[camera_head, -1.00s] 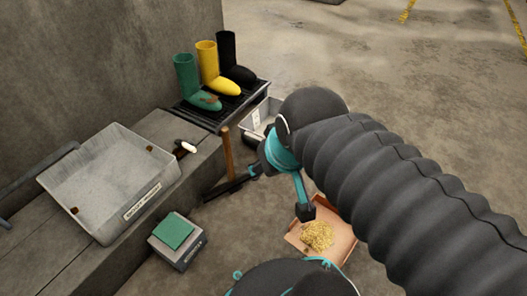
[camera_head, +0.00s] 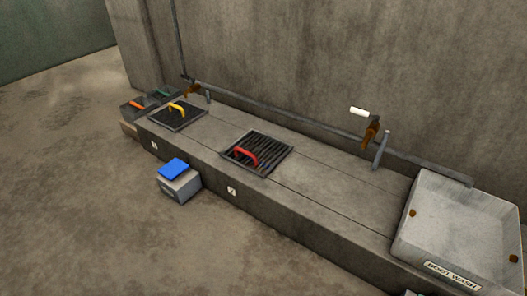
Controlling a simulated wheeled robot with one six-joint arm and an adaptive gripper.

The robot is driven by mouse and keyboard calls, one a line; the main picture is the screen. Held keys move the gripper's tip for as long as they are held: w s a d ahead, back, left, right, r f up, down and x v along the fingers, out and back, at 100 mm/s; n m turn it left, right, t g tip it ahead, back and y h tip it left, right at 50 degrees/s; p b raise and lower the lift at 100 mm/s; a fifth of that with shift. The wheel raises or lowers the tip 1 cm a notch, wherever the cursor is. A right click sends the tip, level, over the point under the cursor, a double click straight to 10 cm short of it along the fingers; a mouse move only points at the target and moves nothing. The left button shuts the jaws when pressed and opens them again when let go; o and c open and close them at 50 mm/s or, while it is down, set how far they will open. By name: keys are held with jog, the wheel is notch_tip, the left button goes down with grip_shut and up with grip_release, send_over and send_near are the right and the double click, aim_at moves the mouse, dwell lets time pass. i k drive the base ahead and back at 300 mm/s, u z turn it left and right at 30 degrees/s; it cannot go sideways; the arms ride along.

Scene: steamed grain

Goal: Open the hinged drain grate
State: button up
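Two dark slatted grates lie in the top of a long concrete ledge. The nearer grate (camera_head: 270,146) has a red handle (camera_head: 245,157) on its left part and lies flat. The farther grate (camera_head: 190,119) has a yellow handle (camera_head: 177,107) and also lies flat. No hinge can be made out on either one. Small plates marked with numbers sit on the ledge front below them. My gripper is not in view.
A grey boot wash basin (camera_head: 408,243) stands on the right end of the ledge (camera_head: 325,190). A grey box with a blue top (camera_head: 180,184) stands on the floor against the ledge. Pipes and brown taps (camera_head: 371,131) run along the wall. The floor (camera_head: 90,210) in front is clear.

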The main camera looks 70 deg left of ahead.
aim_at(236, 149)
jog(key=u, duration=1.95)
jog(key=k, duration=1.2)
jog(key=u, duration=0.3)
jog(key=i, duration=0.7)
jog(key=u, duration=0.6)
jog(key=i, duration=1.35)
jog(key=z, duration=0.6)
